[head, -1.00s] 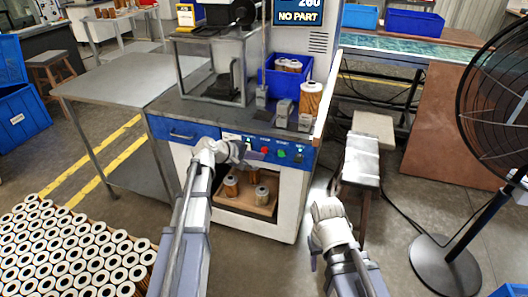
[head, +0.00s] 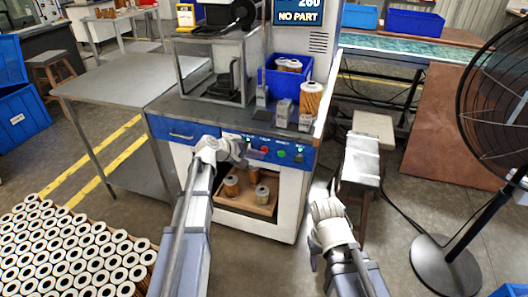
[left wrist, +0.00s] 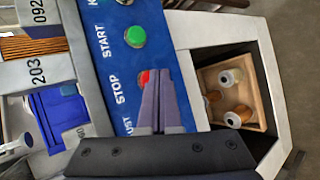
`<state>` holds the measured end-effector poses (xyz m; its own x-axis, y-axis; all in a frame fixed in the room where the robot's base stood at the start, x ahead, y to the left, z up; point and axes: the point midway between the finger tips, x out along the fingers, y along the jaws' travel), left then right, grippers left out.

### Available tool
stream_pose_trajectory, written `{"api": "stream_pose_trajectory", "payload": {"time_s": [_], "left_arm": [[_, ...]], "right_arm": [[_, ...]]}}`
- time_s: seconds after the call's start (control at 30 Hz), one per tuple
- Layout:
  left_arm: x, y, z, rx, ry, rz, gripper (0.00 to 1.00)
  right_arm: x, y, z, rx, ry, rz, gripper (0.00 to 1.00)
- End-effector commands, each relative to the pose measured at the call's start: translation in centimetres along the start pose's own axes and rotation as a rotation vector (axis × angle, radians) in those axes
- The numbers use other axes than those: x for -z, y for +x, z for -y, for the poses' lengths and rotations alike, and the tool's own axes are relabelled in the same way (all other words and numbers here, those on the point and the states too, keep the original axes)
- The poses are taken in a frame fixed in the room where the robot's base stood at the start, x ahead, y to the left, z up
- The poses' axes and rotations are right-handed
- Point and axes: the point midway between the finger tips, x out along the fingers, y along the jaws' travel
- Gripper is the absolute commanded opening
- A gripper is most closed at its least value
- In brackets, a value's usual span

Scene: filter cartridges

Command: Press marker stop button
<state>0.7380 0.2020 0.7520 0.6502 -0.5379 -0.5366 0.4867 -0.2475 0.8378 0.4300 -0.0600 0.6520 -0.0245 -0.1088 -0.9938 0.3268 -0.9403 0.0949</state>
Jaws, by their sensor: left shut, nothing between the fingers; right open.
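The red stop button (left wrist: 145,77) shows in the left wrist view beside the word STOP on the blue control panel (left wrist: 120,60), partly covered by my finger tips. My left gripper (left wrist: 156,80) is shut and empty, with its tips right at the red button; I cannot tell whether they touch it. In the head view my left gripper (head: 252,153) is in front of the blue panel (head: 304,158), left of the green button (head: 282,152). The green start button (left wrist: 135,36) also shows in the left wrist view. My right gripper (head: 328,207) is open, low and away from the panel.
A blue bin (head: 285,79) with cartridges and a single cartridge (head: 311,98) stand on the machine top. A screen (head: 298,16) reads NO PART. Below the panel, an open compartment holds a tray (head: 262,210) with cartridges. A stool (head: 361,160) stands to the right.

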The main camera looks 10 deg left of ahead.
Motion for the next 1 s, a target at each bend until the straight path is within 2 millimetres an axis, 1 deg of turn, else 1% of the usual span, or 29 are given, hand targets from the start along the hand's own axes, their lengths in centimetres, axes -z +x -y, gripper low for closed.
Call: {"api": "stream_pose_trajectory", "payload": {"time_s": [1.0], "left_arm": [[0.37, 0.51, -0.37, 0.0, 0.0, 0.0, 0.0]], "right_arm": [[0.0, 0.0, 0.0, 0.0, 0.0, 0.0, 0.5]]}}
